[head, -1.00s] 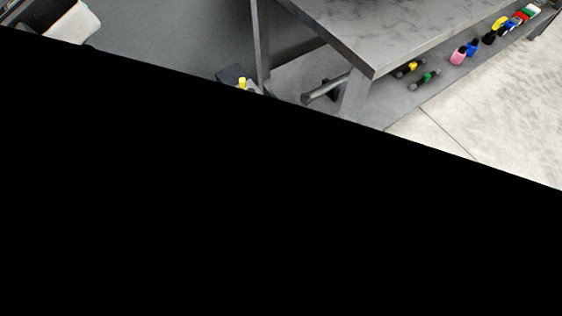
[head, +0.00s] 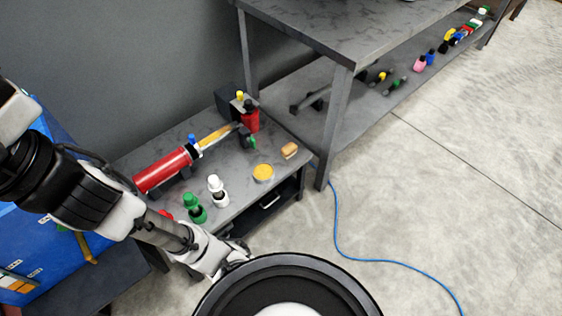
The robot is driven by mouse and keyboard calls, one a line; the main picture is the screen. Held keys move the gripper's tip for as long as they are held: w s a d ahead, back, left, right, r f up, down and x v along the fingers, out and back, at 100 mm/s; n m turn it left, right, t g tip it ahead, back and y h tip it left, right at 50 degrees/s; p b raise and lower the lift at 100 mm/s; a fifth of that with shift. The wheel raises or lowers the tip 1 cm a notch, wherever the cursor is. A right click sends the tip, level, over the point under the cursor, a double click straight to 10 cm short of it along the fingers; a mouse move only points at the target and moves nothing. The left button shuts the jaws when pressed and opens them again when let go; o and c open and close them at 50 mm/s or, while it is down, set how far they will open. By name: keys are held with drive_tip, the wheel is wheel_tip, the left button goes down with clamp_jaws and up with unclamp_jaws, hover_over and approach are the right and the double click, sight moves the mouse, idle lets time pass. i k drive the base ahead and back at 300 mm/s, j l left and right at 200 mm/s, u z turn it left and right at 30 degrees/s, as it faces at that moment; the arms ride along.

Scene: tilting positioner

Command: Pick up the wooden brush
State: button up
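A small tan, wood-coloured block (head: 289,151), which looks like the wooden brush, lies near the right edge of the low grey bench in the head view. It is too small to make out bristles. My arm reaches in from the left. My gripper (head: 238,254) is at its end, in front of the bench and below and left of the brush in the picture, apart from it. Its fingers are too small and partly hidden to tell open from shut.
The low bench (head: 232,172) also holds a yellow round thing (head: 263,173), green (head: 194,208) and white (head: 217,190) bottles and a red cylindrical tool (head: 165,170). A taller table (head: 330,30) stands behind right. A blue cable (head: 340,235) crosses the open floor.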

sight(290, 149)
drive_tip(key=i+l+z, duration=0.1)
drive_tip(key=i, duration=0.65)
drive_tip(key=i+l+z, duration=0.1)
drive_tip(key=i, duration=0.6)
